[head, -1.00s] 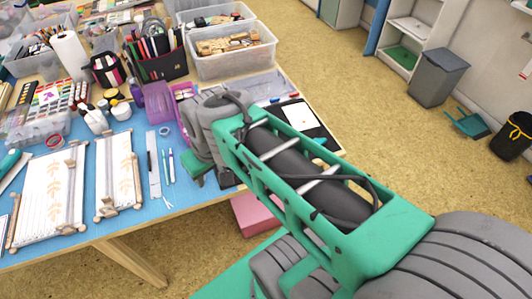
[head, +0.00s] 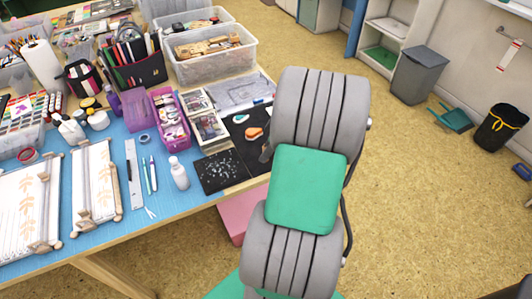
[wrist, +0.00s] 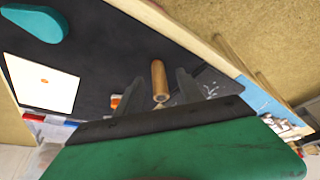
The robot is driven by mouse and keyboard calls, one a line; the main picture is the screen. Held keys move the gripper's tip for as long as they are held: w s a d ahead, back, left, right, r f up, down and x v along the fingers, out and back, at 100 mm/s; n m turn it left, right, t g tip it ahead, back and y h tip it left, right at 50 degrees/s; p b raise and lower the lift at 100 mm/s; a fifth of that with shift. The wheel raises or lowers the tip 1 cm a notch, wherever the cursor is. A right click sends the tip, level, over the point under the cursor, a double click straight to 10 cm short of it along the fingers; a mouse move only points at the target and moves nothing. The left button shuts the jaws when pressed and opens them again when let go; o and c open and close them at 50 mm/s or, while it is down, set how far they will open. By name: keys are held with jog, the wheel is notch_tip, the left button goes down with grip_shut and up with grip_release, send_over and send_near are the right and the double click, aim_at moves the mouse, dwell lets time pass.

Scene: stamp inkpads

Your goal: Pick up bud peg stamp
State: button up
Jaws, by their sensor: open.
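A wooden peg stamp (wrist: 158,76) shows in the wrist view as a light-brown cylinder with its round end towards the camera. It lies between the two dark fingers of my gripper (wrist: 160,84), which is open, with a finger on either side. I cannot tell whether the fingers touch it. The stamp's face and its bud design are hidden. In the head view my arm covers the stamp and most of the gripper.
A black mat (wrist: 105,50) bears a white card (wrist: 42,82) and a teal object (wrist: 35,22). An orange piece (head: 254,133) and a speckled black square (head: 222,172) lie nearby. A white bottle (head: 179,175) and purple box (head: 170,125) stand to the left. The table's wooden edge (wrist: 190,38) is close.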

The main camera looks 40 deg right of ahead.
jog(key=shift+x, duration=0.85)
jog(key=shift+r, duration=0.1)
grip_shut()
